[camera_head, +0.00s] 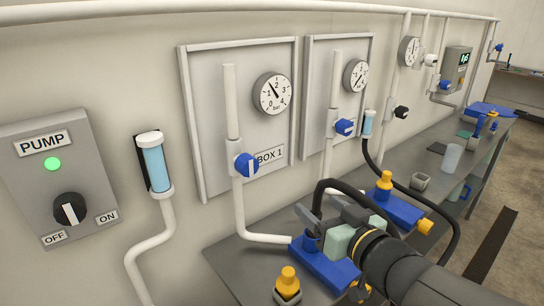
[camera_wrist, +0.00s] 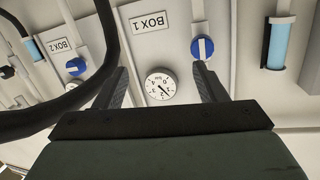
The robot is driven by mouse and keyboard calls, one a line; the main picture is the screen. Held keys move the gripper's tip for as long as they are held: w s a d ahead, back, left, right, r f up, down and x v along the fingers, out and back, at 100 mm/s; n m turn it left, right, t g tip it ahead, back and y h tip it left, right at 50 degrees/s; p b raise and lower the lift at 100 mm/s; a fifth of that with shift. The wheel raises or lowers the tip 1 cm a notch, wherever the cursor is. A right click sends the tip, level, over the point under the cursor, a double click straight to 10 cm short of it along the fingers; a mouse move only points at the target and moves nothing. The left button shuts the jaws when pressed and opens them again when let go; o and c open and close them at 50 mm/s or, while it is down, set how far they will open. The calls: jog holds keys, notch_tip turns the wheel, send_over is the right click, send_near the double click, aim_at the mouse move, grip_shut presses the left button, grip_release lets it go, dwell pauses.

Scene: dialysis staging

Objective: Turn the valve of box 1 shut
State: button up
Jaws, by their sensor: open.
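The box 1 valve (camera_head: 246,165) is a blue round knob with a white bar, on a white vertical pipe beside the BOX 1 label (camera_head: 270,155). In the wrist view, which is upside down, the valve (camera_wrist: 202,47) shows its bar in line with the pipe. The box 1 gauge (camera_head: 272,93) is above it; it also shows in the wrist view (camera_wrist: 160,86). My gripper (camera_head: 310,207) is open and empty, to the right of and below the valve in the head view. In the wrist view its fingers (camera_wrist: 161,67) point at the panel, with the valve just beyond the right fingertip.
Box 2's valve (camera_head: 345,127) is to the right. A light-blue filter cylinder (camera_head: 155,167) and the pump switch box (camera_head: 58,180) are left. Below, the grey bench (camera_head: 235,268) carries blue fittings with orange caps (camera_head: 288,280). A black hose (camera_head: 440,200) loops near my arm.

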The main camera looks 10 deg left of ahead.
aim_at(251, 168)
jog(key=s+a+r+n+g+y+p, duration=0.1)
jog(key=s+a+r+n+g+y, duration=0.1)
jog(key=a+r+y, duration=0.15)
jog(key=p+x, duration=0.1)
jog(key=x, duration=0.4)
jog(key=p+x, duration=0.1)
jog(key=x, duration=0.5)
jog(key=f+x, duration=0.1)
jog(key=x, duration=0.4)
jog(key=shift+w+a+p, duration=0.2)
jog(key=shift+a+p, duration=0.15)
jog(key=shift+p, duration=0.05)
jog(key=c, duration=1)
